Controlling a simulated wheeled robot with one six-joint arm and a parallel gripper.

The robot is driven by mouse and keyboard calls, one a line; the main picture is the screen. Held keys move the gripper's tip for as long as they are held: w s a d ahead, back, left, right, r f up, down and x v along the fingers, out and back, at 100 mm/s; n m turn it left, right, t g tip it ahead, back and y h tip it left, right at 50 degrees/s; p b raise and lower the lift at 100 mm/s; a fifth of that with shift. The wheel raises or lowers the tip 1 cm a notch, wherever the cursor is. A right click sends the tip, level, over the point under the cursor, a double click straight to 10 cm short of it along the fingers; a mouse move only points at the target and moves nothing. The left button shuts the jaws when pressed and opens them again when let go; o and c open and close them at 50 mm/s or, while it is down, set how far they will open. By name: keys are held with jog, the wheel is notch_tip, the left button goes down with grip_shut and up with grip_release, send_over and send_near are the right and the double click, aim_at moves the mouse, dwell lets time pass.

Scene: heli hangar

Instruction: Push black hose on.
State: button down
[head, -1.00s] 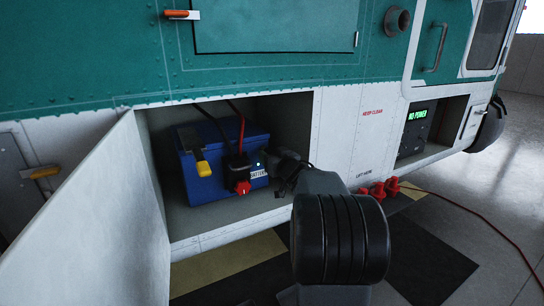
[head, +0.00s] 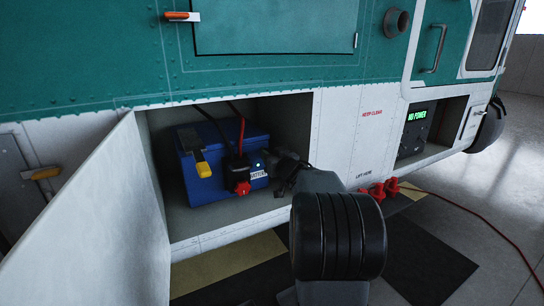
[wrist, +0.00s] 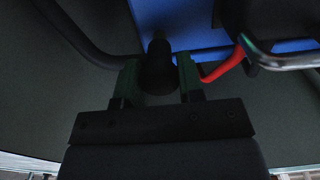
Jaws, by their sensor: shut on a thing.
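My gripper (wrist: 157,63) is shut on a short black cylindrical piece, the black hose end (wrist: 158,76), with one finger on each side. Its narrower tip points up in the wrist view, toward the blue battery box (wrist: 185,20). I cannot tell whether the tip touches anything. In the head view my gripper (head: 274,164) is inside the open bay, at the right front of the blue battery box (head: 203,185). The hose end is too dark and covered there to make out.
A red knob (head: 243,188) and a yellow-handled part (head: 203,169) sit at the battery's front. The open white door (head: 95,225) bounds the bay on the left. A red cable (wrist: 222,70) runs close by my fingers. A panel reads "NO POWER" (head: 418,115).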

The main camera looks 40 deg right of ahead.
jog(key=shift+w+d+r+p, duration=0.15)
jog(key=shift+w+p, duration=0.2)
jog(key=shift+w, duration=0.8)
jog(key=c, duration=0.8)
grip_release()
jog(key=shift+w, duration=0.1)
jog(key=shift+o, duration=0.2)
jog(key=s+a+p, duration=0.1)
jog(key=s+a, duration=0.1)
jog(key=s, duration=1.1)
jog(key=shift+s, duration=0.35)
